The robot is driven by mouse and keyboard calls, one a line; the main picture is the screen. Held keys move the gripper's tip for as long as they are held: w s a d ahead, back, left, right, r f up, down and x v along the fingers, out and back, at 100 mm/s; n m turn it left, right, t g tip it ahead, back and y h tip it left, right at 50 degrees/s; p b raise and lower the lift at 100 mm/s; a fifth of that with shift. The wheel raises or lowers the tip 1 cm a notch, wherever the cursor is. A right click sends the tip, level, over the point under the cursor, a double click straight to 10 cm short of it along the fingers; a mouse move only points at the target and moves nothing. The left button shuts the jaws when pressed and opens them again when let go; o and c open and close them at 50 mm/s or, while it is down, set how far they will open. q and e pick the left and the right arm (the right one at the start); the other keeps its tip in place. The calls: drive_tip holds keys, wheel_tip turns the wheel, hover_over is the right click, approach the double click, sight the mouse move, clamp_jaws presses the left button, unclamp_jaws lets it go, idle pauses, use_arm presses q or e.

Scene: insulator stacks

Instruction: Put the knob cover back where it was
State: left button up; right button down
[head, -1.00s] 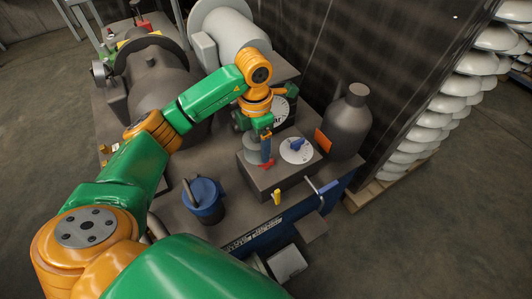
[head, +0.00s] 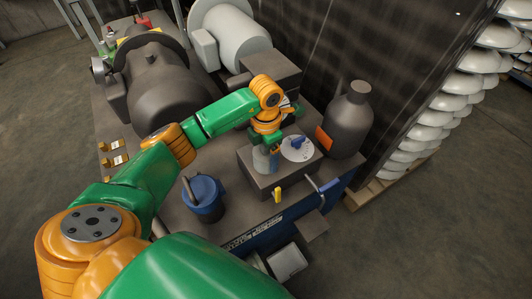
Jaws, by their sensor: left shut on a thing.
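The left gripper (head: 270,156) points down over the left side of the dark box on the bench and is shut on a pale grey-blue thing (head: 262,160), which seems to be the knob cover. The cover is small and partly behind the fingers. It is at the left dial's place; I cannot tell whether it touches the box top. The left dial and its red knob are hidden. To the right, a blue knob (head: 297,142) sits uncovered on a white dial (head: 297,153). The right gripper is not in view.
A dark bottle (head: 346,122) with an orange label stands close right of the box. A blue cup (head: 203,200) holding a handle stands at the front left. A yellow-handled item (head: 278,195) is at the box's front. Bare bench lies between cup and box.

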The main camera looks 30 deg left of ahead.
use_arm(q)
drive_tip(key=o, duration=1.4)
drive_tip(key=shift+c, duration=0.2)
wheel_tip(320, 180, up, 13)
drive_tip(key=shift+r+p, duration=0.1)
drive_tip(key=shift+p, duration=0.85)
